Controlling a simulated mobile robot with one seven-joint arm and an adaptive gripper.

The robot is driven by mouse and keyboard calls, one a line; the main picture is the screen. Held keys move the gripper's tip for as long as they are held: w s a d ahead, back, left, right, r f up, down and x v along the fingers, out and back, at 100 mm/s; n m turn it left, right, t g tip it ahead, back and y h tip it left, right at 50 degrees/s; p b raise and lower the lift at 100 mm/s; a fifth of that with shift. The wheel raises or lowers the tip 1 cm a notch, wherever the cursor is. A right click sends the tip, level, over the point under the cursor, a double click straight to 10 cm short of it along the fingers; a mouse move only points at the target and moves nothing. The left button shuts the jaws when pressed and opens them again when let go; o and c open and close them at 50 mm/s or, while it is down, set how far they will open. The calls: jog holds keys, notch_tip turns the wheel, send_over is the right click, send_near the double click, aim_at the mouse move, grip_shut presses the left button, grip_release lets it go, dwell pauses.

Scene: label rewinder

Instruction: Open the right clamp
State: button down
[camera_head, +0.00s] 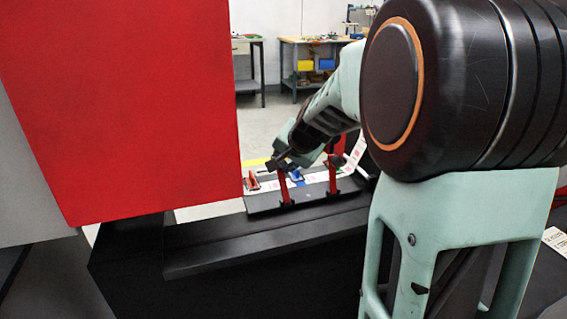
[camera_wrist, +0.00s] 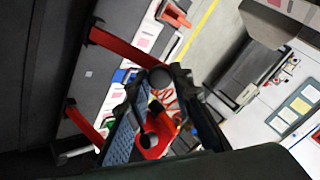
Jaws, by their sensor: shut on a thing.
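Two red clamp levers stand on a black plate (camera_head: 262,204) in the head view, a left one (camera_head: 284,190) and a right one (camera_head: 333,177). My gripper (camera_head: 279,163) is at the top of the left one. In the wrist view a red lever (camera_wrist: 120,46) runs from the plate to a dark round knob (camera_wrist: 160,77) between my fingertips (camera_wrist: 159,82). My gripper appears shut on that knob; the exact contact is hard to see. The other lever (camera_wrist: 86,126) is apart, at lower left. Which is the task's right clamp I cannot tell.
A red part (camera_wrist: 153,140) shows between my fingers, its depth unclear. Another red piece (camera_wrist: 174,15) lies on the white strip. A large red panel (camera_head: 120,100) fills the left of the head view. A workbench (camera_head: 290,62) stands far back. The floor behind the plate is clear.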

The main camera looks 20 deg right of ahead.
jog(key=c, duration=1.8)
grip_release()
jog(key=shift+w+r, duration=0.1)
jog(key=shift+r, duration=0.4)
jog(key=shift+c, duration=0.2)
jog(key=shift+o, duration=0.8)
jog(key=shift+f, duration=0.25)
jog(key=v, duration=0.7)
jog(key=shift+s+r, duration=0.2)
jog(key=shift+s, duration=0.1)
